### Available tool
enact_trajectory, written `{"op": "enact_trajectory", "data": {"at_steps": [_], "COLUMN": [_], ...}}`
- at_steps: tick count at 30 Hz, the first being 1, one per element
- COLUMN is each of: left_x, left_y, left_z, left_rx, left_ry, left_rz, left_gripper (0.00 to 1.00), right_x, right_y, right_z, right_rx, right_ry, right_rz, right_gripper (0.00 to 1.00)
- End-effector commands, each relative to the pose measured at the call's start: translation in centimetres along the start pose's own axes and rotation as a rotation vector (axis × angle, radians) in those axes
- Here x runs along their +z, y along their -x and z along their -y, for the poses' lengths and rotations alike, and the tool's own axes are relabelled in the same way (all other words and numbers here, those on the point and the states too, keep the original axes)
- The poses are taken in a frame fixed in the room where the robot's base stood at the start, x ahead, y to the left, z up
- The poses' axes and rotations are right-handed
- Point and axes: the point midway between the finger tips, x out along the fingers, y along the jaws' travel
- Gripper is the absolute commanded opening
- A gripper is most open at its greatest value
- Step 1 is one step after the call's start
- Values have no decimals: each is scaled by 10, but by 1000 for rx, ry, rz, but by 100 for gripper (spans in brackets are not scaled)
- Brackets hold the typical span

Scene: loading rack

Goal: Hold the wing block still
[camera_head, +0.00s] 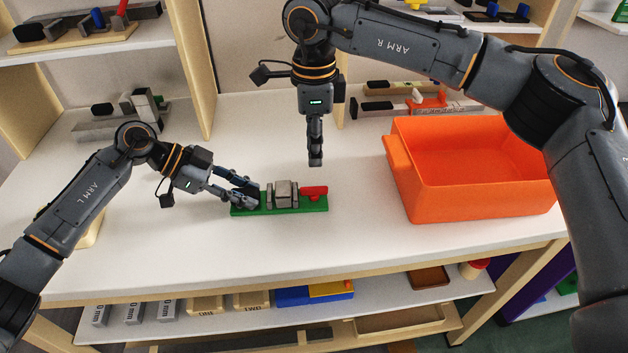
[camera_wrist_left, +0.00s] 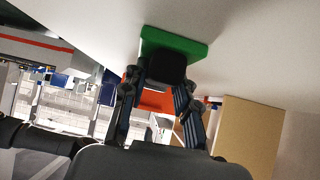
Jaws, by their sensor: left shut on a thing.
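The block assembly on the white table has a long green base (camera_head: 292,207), grey upright pieces (camera_head: 284,194) in the middle and a red piece (camera_head: 314,192) at its right end. I take it as the wing block. My left gripper (camera_head: 252,197) is shut on its left end, with its fingers close to the base. In the left wrist view, the green base (camera_wrist_left: 186,47) shows beyond a dark part between the fingers of the left gripper (camera_wrist_left: 164,90). My right gripper (camera_head: 316,163) hangs pointing down above and behind the block, apart from it. Its fingers overlap from this side, so its opening is hidden.
An orange bin (camera_head: 470,205) stands on the table to the right. Shelves with assorted parts stand at the back, and a lower shelf under the table holds boxes. The table in front of the block and between it and the bin is clear.

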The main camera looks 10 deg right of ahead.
Motion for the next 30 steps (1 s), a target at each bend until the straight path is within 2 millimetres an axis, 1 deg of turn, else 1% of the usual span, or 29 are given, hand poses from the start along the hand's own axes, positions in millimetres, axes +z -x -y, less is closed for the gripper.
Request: {"op": "enact_trajectory", "data": {"at_steps": [1,6,9,13,18,26,27,29,30], "left_x": [1,1,1,1,1,1,1,1,1], "left_y": [-1,-1,-1,-1,-1,-1,-1,-1,-1], "left_z": [-1,-1,-1,-1,-1,-1,-1,-1,-1], "left_rx": [3,3,3,3,3,4,4,4,4], "left_ry": [1,1,0,0,0,0,0,0,0], "left_rz": [1,1,1,1,2,2,2,1,1], "left_gripper": [0,0,0,0,0,0,0,0,0], "right_x": [0,0,0,1,1,1,1,1,1], "right_y": [-12,-47,-65,-82,-93,-94,-94,-94,-94], "right_z": [-1,-1,-1,-1,0,0,0,0,0], "right_rx": [5,5,4,4,2,2,2,2,2], "right_ry": [0,0,0,0,0,0,0,0,0], "right_rz": [-1,1,2,3,4,4,4,4,4], "right_gripper": [33,33,33,33,33,33,31,19,11]}}
